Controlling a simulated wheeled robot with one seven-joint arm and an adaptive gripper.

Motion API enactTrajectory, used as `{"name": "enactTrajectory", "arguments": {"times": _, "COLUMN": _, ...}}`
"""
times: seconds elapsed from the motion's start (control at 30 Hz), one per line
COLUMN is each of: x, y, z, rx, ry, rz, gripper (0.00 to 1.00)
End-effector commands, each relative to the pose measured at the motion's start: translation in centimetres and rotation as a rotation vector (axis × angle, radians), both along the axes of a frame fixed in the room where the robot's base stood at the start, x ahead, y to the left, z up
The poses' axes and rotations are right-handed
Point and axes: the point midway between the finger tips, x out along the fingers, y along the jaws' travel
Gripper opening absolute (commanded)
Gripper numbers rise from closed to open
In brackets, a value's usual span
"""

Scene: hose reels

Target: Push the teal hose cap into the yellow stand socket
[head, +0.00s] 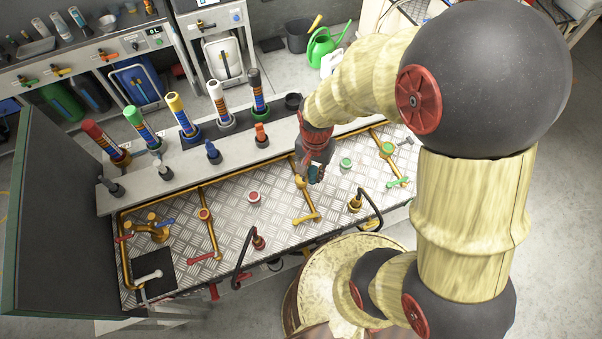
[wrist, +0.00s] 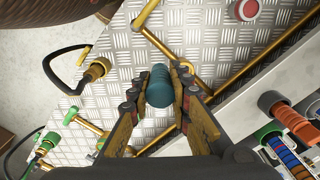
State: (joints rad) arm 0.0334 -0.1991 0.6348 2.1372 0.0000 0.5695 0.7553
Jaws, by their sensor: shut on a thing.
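The teal hose cap (wrist: 160,86) is between the two fingers of my gripper (wrist: 157,80) in the wrist view, its rounded end showing. My gripper (head: 311,176) is shut on it above the middle of the metal tread-plate bench in the head view, where a bit of the teal cap (head: 317,173) shows. A yellow tube (head: 178,107) stands in a dark holder on the grey rack behind the bench. I cannot tell which opening is the yellow stand socket.
Brass pipes with levers cross the tread plate (head: 236,211). A red button (head: 254,196) and a green button (head: 346,163) sit on it. Black hoses (head: 243,256) curve up at the front edge. The grey rack (head: 236,134) carries several coloured tubes and plugs.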

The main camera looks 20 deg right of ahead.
Motion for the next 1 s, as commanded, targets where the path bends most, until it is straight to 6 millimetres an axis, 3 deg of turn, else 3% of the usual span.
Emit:
{"name": "enactTrajectory", "arguments": {"times": 0.2, "x": 3.4, "y": 0.7, "z": -3.5, "rx": 0.001, "ry": 0.004, "rz": 0.002, "gripper": 0.0}}
{"name": "enactTrajectory", "arguments": {"times": 0.4, "x": 5.2, "y": 1.0, "z": -5.5, "rx": 0.0, "ry": 0.001, "rz": 0.0, "gripper": 0.0}}
{"name": "enactTrajectory", "arguments": {"times": 0.63, "x": 6.0, "y": 1.1, "z": -6.5, "rx": 0.0, "ry": 0.0, "rz": 0.0, "gripper": 0.0}}
{"name": "enactTrajectory", "arguments": {"times": 0.83, "x": 5.9, "y": 1.1, "z": -9.2, "rx": 0.0, "ry": 0.003, "rz": 0.0, "gripper": 0.0}}
{"name": "enactTrajectory", "arguments": {"times": 1.0, "x": 6.1, "y": 1.1, "z": -9.5, "rx": 0.0, "ry": -0.001, "rz": 0.0, "gripper": 0.0}}
